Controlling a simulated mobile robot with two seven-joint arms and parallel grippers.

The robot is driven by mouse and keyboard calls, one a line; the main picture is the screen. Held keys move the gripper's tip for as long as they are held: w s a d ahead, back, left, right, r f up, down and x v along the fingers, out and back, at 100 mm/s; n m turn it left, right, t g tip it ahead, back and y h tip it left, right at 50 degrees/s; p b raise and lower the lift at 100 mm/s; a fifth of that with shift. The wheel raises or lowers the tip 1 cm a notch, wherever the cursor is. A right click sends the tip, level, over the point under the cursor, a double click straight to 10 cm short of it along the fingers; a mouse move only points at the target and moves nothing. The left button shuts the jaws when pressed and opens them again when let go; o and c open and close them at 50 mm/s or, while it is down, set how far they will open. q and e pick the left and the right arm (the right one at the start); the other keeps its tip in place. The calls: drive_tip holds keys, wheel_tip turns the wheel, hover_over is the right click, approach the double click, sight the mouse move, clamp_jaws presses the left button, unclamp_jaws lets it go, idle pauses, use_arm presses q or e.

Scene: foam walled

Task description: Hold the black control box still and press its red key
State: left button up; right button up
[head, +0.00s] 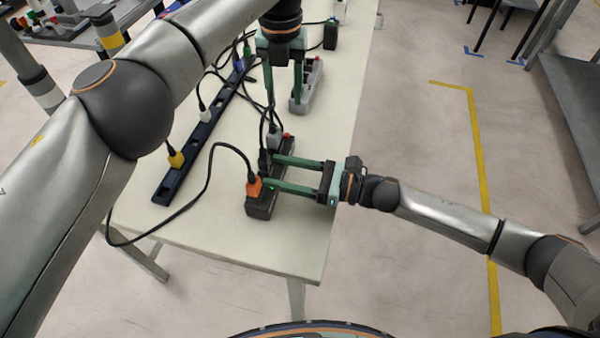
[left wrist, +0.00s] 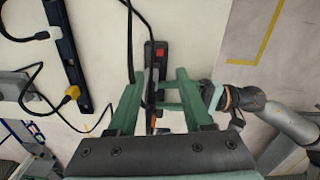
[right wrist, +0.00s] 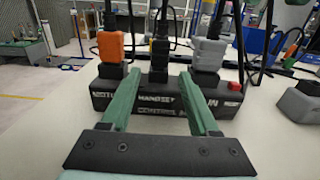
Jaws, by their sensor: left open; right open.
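The black control box (head: 260,207) lies on the pale table near its front edge. It carries an orange plug (head: 254,187), a black plug and a grey plug. Its red key (head: 287,136) is at the far end; it also shows in the left wrist view (left wrist: 159,56) and at the right end in the right wrist view (right wrist: 234,86). My right gripper (head: 271,172) is open at the box's right side, its fingers either side of the black plug (right wrist: 159,60); contact is unclear. My left gripper (head: 284,106) is open, pointing down above the far end of the box.
A long dark-blue strip (head: 196,145) with yellow and white plugs lies to the left. A grey block (head: 307,88) lies beyond the box. Black cables loop across the table and pass near my left fingers. The table (head: 338,125) is clear on the right.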

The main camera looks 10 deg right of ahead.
drive_tip(key=shift+w+a, duration=0.1)
drive_tip(key=shift+a, duration=0.15)
clamp_jaws()
idle(0.4)
use_arm(q)
clamp_jaws()
idle(0.4)
idle(1.3)
